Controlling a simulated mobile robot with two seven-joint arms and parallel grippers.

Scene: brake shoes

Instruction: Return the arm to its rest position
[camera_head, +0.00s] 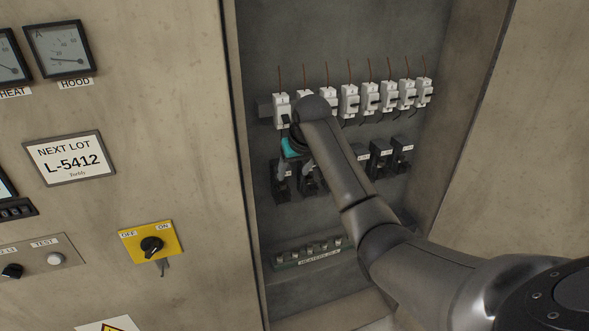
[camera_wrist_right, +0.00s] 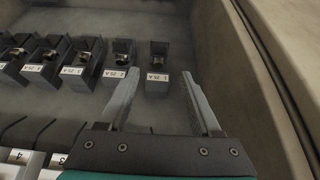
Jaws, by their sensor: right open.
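My right arm (camera_head: 340,160) reaches from the lower right into the open cabinet bay. Its right gripper (camera_head: 297,170), with a teal band, is by the left end of the row of black holders, below the white breakers. The wrist view shows the right gripper (camera_wrist_right: 161,78) with its two grey fingers apart and nothing held between them. A black holder with a white label (camera_wrist_right: 157,77) shows between the fingertips; I cannot tell how far beyond them it is. My left gripper is in neither view.
White breakers (camera_head: 349,101) with brown wires line the back panel. Black holders (camera_head: 401,155) sit below, partly hidden by my arm. A terminal strip (camera_head: 308,254) is lower down. The bay's side walls are close. A yellow switch plate (camera_head: 133,244) is on the left front panel.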

